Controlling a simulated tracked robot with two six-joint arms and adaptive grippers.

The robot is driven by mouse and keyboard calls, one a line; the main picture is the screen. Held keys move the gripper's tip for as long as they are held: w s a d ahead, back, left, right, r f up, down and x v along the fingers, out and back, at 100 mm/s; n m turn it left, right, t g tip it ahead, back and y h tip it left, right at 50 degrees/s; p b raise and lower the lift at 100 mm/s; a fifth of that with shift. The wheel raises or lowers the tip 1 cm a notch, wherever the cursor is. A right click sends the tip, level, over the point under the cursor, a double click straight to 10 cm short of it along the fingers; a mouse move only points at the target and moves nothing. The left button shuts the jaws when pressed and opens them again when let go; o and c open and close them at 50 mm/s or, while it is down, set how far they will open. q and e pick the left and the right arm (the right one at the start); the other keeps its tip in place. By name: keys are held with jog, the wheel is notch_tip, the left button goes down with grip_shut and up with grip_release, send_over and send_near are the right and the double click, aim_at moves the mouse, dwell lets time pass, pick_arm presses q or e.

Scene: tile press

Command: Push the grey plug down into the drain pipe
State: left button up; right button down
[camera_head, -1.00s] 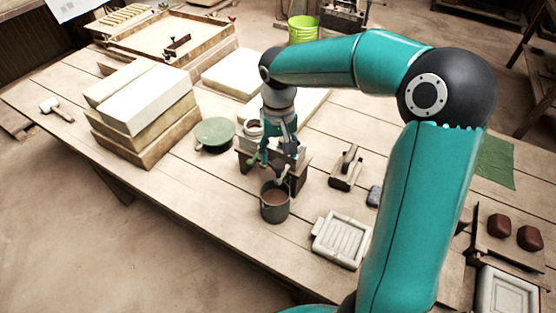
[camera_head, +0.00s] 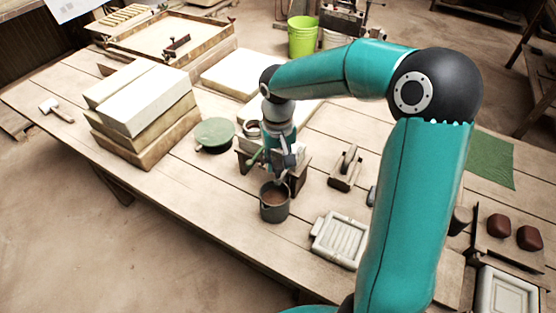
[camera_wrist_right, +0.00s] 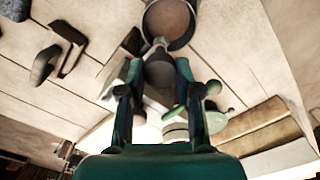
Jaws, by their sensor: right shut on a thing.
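My right gripper (camera_head: 281,168) points down over the table, just behind a dark grey cup (camera_head: 273,207) with brown contents and beside a brown stand (camera_head: 300,178). In the right wrist view, its green fingers (camera_wrist_right: 158,66) are closed around a small grey piece, seemingly the grey plug (camera_wrist_right: 158,74). The fingers hide part of it. The cup (camera_wrist_right: 170,22) shows just beyond the fingertips. I cannot clearly make out the drain pipe, or whether the plug touches it. My left gripper is out of view.
A green round lid (camera_head: 214,134) and stacked blocks (camera_head: 145,105) lie to the left. A pale ribbed tray (camera_head: 340,240) and a wooden float (camera_head: 346,168) lie to the right.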

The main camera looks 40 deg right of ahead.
aim_at(278, 164)
jog(key=shift+f+b, duration=1.25)
jog(key=shift+f, duration=0.15)
jog(key=shift+r, duration=0.1)
jog(key=c, duration=0.8)
grip_release()
notch_tip(278, 164, up, 12)
